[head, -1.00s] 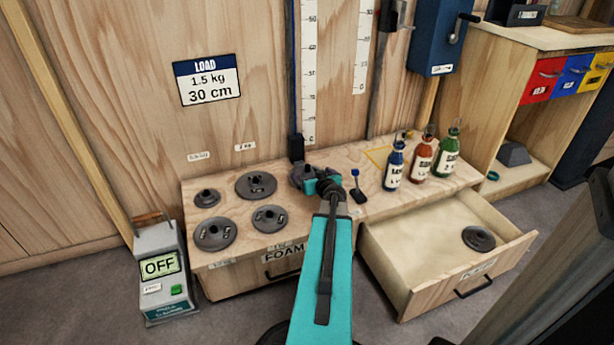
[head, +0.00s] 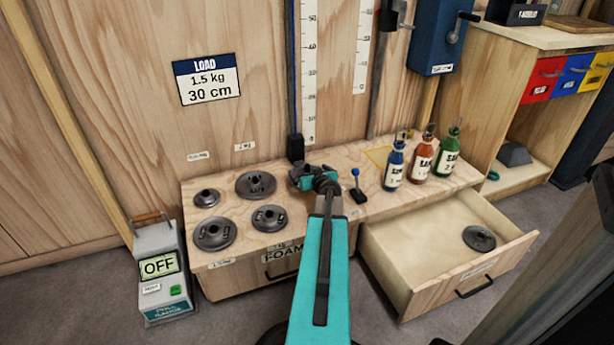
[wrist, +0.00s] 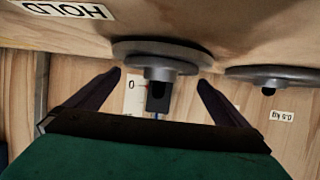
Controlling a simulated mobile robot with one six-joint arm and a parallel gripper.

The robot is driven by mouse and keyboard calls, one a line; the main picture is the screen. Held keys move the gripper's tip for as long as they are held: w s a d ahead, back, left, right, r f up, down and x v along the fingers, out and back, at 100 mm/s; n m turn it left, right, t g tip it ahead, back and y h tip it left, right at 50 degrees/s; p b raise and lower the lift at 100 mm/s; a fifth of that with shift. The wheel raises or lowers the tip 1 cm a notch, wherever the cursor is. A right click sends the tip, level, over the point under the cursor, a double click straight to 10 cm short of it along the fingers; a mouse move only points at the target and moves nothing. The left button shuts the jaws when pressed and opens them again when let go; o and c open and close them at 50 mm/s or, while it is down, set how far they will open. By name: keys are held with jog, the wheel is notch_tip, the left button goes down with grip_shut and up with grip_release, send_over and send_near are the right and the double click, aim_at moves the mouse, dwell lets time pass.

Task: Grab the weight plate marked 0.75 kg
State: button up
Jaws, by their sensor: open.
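My gripper (head: 308,180) is over the bench top, in front of the tall ruler. In the wrist view my gripper (wrist: 158,82) has its fingers apart, one on each side of the narrow hub of a dark round plate (wrist: 150,48). I cannot tell whether they touch it. No marking is readable on this plate. Several dark plates sit on the bench's left part: a small one (head: 206,198), a back one (head: 256,184), and front ones (head: 214,234) and (head: 269,218). Another plate (head: 479,239) lies in the open drawer. I cannot make out 0.75 kg anywhere.
A lever (head: 357,186) and several bottles (head: 421,160) stand right of my gripper on the bench. The drawer (head: 400,285) juts out at the front right. A boxed device reading OFF (head: 160,270) stands on the floor at left. A second plate (wrist: 272,74) shows in the wrist view.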

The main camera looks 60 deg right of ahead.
jog(key=shift+x, duration=1.2)
jog(key=c, duration=1.5)
